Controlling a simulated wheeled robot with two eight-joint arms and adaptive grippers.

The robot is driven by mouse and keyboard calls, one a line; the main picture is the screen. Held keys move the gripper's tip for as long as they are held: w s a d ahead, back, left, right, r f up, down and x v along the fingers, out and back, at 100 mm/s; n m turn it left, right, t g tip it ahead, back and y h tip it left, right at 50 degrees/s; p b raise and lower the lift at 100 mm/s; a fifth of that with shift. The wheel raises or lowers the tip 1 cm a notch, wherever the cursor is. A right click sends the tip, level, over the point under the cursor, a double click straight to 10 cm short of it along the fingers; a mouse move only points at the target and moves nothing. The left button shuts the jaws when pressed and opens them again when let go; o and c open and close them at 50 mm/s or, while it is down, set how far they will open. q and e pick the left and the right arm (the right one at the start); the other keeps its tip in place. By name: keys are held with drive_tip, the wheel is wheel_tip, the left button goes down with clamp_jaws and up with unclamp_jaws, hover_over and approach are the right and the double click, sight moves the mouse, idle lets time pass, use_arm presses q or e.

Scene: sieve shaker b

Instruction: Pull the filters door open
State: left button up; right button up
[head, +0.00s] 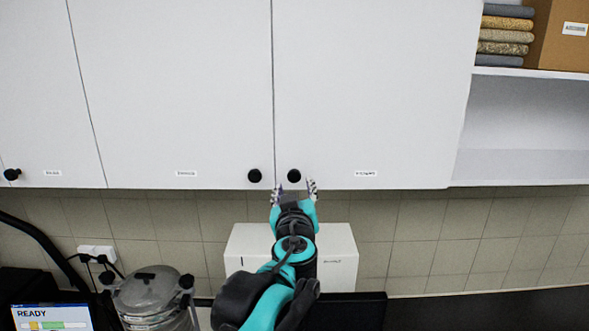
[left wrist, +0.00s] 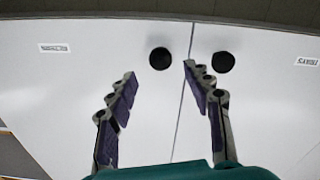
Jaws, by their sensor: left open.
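White wall-cabinet doors fill the head view, all shut. The right door (head: 370,90) has a round black knob (head: 293,176) at its lower left corner and a label (head: 366,173) too blurred to read surely. The door left of it (head: 180,90) has its own black knob (head: 255,176) close by. My left gripper (head: 293,187) is open, its fingertips either side of and just below the right door's knob. In the left wrist view, that knob (left wrist: 160,58) lies just beyond the gap between the open fingers (left wrist: 159,72), apparently untouched; the neighbouring knob (left wrist: 224,62) is outside them.
Below the cabinet are a white box (head: 340,250), a lidded clear vessel (head: 150,290) and a screen reading READY (head: 50,315). An open shelf (head: 530,74) at the right holds folded cloths (head: 505,35) and a cardboard box (head: 560,40).

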sight(294, 178)
use_arm(q)
drive_tip(key=w+p, duration=0.1)
drive_tip(key=w, duration=0.5)
drive_tip(key=shift+w+f, duration=0.15)
drive_tip(key=shift+w, duration=0.15)
drive_tip(key=shift+s, duration=0.25)
drive_tip(key=shift+w, duration=0.1)
clamp_jaws()
